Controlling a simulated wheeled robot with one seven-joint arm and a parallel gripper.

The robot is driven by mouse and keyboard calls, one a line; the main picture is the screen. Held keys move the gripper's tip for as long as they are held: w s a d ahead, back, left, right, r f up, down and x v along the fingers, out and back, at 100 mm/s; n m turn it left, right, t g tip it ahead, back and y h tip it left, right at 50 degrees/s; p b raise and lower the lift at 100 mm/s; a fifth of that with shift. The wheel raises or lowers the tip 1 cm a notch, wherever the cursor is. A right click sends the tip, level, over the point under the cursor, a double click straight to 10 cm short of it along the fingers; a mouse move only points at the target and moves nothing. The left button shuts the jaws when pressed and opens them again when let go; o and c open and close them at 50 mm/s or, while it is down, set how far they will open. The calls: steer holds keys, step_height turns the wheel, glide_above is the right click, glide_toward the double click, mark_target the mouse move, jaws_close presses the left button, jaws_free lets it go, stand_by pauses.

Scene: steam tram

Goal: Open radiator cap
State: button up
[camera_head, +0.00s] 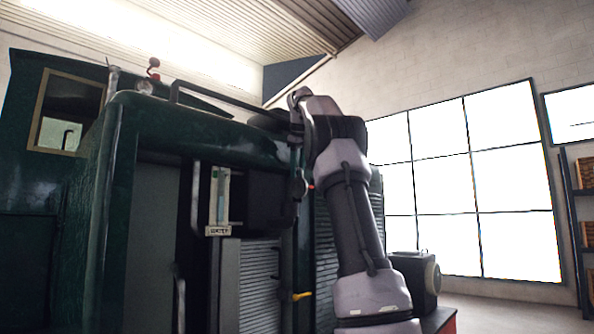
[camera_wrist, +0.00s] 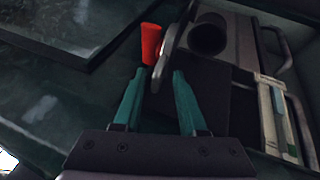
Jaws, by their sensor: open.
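In the wrist view a thin grey plate (camera_wrist: 177,36), which looks like the radiator cap seen nearly edge-on, stands tilted beside a dark round opening (camera_wrist: 208,36). A red grip (camera_wrist: 151,43) sits on its left side. The opening is at least partly uncovered. My gripper (camera_wrist: 158,76) has two teal fingers, spread apart with nothing held between them. The red grip is just past the fingertips; I cannot tell if they touch.
The dark green tram body (camera_head: 200,125) fills the left, with a level gauge (camera_head: 218,200) on its front, also in the wrist view (camera_wrist: 277,115). Black pipes run beside it. A yellow lever (camera_head: 302,296) is lower down. A shelf (camera_head: 580,230) stands far right.

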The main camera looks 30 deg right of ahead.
steer(key=s+a+r, duration=0.2)
steer(key=s, duration=0.5)
steer(key=s+a+r, duration=0.2)
steer(key=s, duration=0.4)
steer(key=shift+s+a+r, duration=0.2)
steer(key=shift+s+a, duration=0.15)
steer(key=shift+s, duration=0.05)
stand_by(0.3)
stand_by(0.4)
steer(key=s+a+f+m+y, duration=0.1)
steer(key=s+a+f+m, duration=0.2)
steer(key=f, duration=0.8)
steer(key=s+a+f+m+t+y, duration=0.1)
steer(key=s+a+f+m, duration=0.2)
steer(key=s+a+f, duration=0.4)
steer(key=s+a+f+m+y, duration=0.1)
steer(key=s+a+f+m, duration=0.2)
steer(key=s+f, duration=0.6)
step_height(320, 180, down, 6)
steer(key=a, duration=0.2)
steer(key=shift+s+a+f+t+y, duration=0.15)
steer(key=shift+a+f+t+y, duration=0.05)
steer(key=shift+a+t+y, duration=0.2)
